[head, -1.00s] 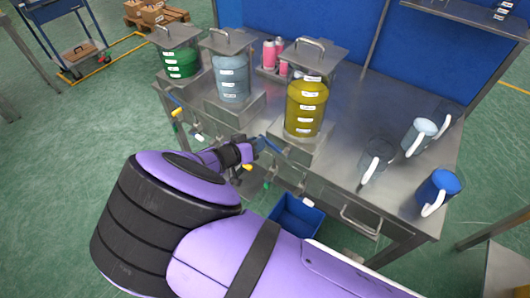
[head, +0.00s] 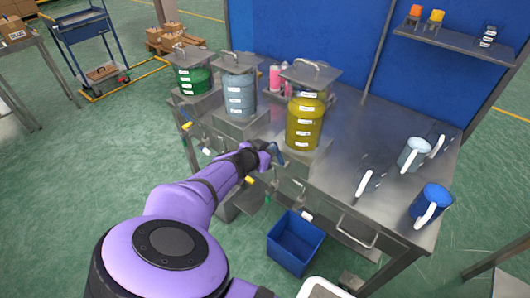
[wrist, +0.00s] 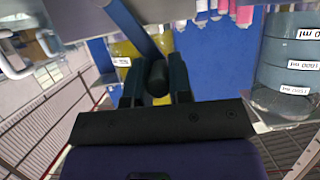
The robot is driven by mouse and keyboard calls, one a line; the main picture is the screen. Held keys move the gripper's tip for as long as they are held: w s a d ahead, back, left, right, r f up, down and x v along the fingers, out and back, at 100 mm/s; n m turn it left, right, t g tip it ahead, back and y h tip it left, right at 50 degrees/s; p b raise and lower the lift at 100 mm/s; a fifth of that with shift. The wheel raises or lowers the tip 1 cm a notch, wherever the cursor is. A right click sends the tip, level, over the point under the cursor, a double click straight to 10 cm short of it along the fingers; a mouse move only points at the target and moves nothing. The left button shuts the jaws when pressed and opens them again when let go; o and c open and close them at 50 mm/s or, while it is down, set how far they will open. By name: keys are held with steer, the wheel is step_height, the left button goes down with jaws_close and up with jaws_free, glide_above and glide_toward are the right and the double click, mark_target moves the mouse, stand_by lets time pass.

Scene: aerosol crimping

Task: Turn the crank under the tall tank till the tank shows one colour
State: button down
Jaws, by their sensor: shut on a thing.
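The tall tank (head: 304,122) stands at the front edge of the steel table. It looks yellow, with white labels up its side and a lid with a handle. Whether the yellow is even throughout is hard to tell. In the wrist view, part of it shows as a yellow patch (wrist: 126,52) behind my fingers. A blue-grey crank arm (wrist: 138,28) runs down to a dark round grip (wrist: 157,77). My gripper (head: 264,154) is just below and left of the tall tank. In the wrist view, my gripper (wrist: 155,88) is shut around the dark grip.
A grey-blue tank (head: 234,95) and a green tank (head: 194,80) stand to the left. Small yellow (head: 187,126) and white (head: 207,151) handles project from the table front. A blue bin (head: 293,250) is on the floor below. Jugs, including a blue one (head: 430,204), stand at right.

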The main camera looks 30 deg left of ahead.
steer(key=shift+w+d+f, duration=0.15)
steer(key=shift+w+d, duration=0.05)
steer(key=shift+d, duration=0.55)
steer(key=c, duration=1)
jaws_free()
steer(key=shift+c, duration=0.2)
steer(key=shift+a, duration=0.1)
steer(key=shift+r, duration=0.2)
